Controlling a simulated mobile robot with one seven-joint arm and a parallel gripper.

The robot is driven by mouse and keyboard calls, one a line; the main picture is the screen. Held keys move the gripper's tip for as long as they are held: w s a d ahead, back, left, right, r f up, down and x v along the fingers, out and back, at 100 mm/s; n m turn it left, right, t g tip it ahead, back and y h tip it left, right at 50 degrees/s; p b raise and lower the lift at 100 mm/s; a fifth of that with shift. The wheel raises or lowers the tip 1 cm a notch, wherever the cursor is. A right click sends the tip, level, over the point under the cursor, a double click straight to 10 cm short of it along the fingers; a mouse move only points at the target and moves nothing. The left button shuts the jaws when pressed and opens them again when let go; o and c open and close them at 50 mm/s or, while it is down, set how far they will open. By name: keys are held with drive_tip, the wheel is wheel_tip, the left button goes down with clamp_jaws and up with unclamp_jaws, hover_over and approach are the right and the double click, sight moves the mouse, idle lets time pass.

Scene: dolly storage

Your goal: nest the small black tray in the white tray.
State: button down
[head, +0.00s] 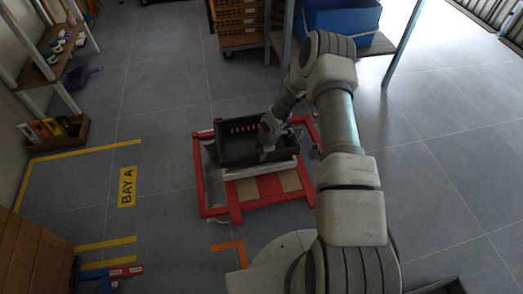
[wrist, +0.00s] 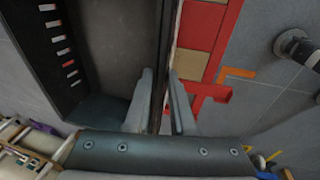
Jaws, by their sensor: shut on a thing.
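The small black tray (head: 240,148) is over the back part of a red-framed dolly (head: 236,212). A whitish rim, which looks like the white tray (head: 262,171), shows along the black tray's front side. The black tray hides most of it, and I cannot tell whether the black tray rests in it or hangs above it. In the wrist view, my gripper's fingers (wrist: 161,82) are shut on the black tray's wall, one inside and one outside. The black tray's slotted wall (wrist: 62,45) shows at left.
Tan panels (head: 262,186) show on the dolly's front part. A rack with a blue bin (head: 338,18) and stacked orange crates (head: 238,22) stand behind. A box (head: 55,132) and shelf (head: 55,50) are at left. Floor around the yellow BAY A marking (head: 127,187) is clear.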

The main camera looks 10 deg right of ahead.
drive_tip(key=shift+w+f, duration=0.1)
drive_tip(key=shift+f, duration=0.05)
idle(0.5)
drive_tip(key=shift+s+x, duration=0.15)
drive_tip(key=shift+x, duration=0.55)
drive_tip(key=shift+s+x, duration=0.1)
drive_tip(key=shift+x, duration=0.55)
drive_tip(key=shift+d+f, duration=0.1)
drive_tip(key=shift+f, duration=0.2)
drive_tip(key=shift+x, duration=0.9)
drive_tip(key=shift+s+d, duration=0.1)
drive_tip(key=shift+s, duration=0.1)
drive_tip(key=c, duration=0.7)
unclamp_jaws()
drive_tip(key=shift+s, duration=0.1)
drive_tip(key=p+v, duration=0.6)
drive_tip(key=v, duration=1.1)
drive_tip(key=shift+d+r+p, duration=0.1)
drive_tip(key=shift+r+p, duration=0.05)
drive_tip(key=shift+p, duration=0.15)
